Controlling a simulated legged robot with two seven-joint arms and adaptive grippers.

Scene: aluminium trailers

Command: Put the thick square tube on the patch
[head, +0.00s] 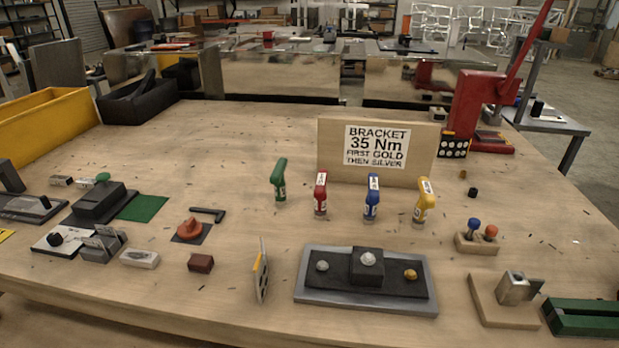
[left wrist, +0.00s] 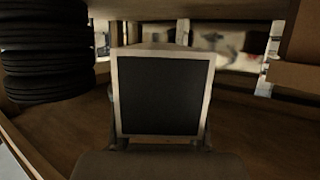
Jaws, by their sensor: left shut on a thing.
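In the left wrist view, a square tube (left wrist: 160,95) faces me end-on, with a pale, even rim around a dark middle. My left gripper (left wrist: 160,143) is shut on it; only dark parts show below and beside the tube, and the fingertips are mostly hidden. In the head view, a flat green patch (head: 143,208) lies on the table at the left, beside a dark block with a green knob (head: 102,190). The patch looks bare. Neither gripper shows in the head view. I cannot tell how far the held tube is from the patch.
A red knob on a dark square (head: 190,230) and a black L-shaped key (head: 208,213) lie right of the patch. Grey blocks (head: 103,243) stand in front. A yellow bin (head: 48,125) and black tray (head: 138,100) stand behind. The back middle of the table is clear.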

